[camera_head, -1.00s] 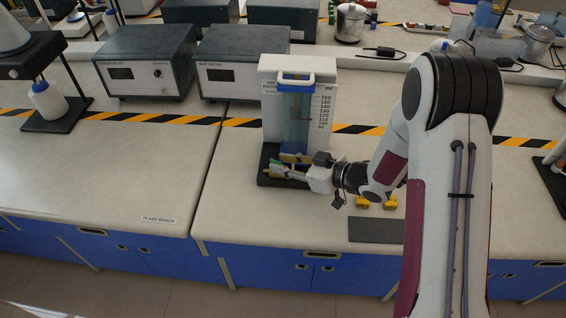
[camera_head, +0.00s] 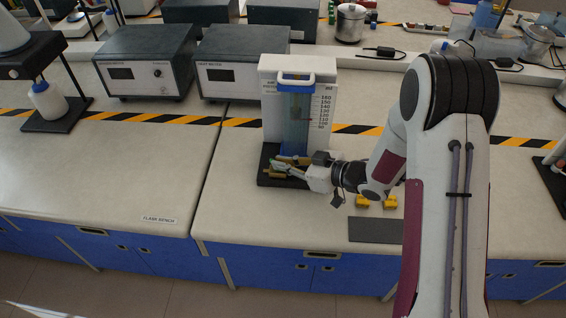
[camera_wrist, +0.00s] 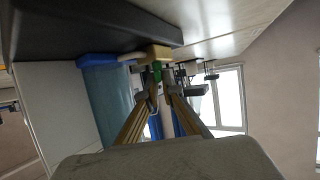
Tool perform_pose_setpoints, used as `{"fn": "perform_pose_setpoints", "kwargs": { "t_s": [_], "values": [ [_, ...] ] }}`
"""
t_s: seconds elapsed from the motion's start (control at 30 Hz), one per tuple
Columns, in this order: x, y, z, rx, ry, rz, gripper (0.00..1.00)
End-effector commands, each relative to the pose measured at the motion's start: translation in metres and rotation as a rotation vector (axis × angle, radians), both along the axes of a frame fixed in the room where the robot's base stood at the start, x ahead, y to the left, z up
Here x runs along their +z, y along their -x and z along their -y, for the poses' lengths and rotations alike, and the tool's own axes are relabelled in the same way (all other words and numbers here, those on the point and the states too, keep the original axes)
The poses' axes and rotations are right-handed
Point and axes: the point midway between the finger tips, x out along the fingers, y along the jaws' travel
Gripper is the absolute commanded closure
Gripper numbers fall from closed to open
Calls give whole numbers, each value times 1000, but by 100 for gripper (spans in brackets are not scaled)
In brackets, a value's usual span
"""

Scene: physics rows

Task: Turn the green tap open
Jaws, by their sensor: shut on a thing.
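The apparatus (camera_head: 270,72) is a white backboard with a printed scale, standing on a black base on the right bench. A blue transparent cylinder (camera_head: 294,118) is mounted on it, and its blue-ended body also shows in the wrist view (camera_wrist: 108,95). My gripper (camera_head: 283,166) is at the foot of the cylinder. In the wrist view its two fingers (camera_wrist: 164,90) converge on the small green tap (camera_wrist: 157,71), beside a tan fitting (camera_wrist: 158,53), and are shut on it. The fingers partly hide the tap, so its exact angle is hard to tell.
Yellow blocks (camera_head: 376,202) and a dark grey mat (camera_head: 376,230) lie to the right of the base. Two grey meters (camera_head: 240,75) stand behind on the left. The bench front left of the base is clear.

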Motion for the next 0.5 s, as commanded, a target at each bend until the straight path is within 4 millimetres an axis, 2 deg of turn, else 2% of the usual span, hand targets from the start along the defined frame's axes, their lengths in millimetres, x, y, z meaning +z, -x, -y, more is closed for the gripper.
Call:
{"fn": "perform_pose_setpoints", "kwargs": {
  "t_s": [0.5],
  "values": [
    [1,-4,2,160,-1,3,100]
  ]
}}
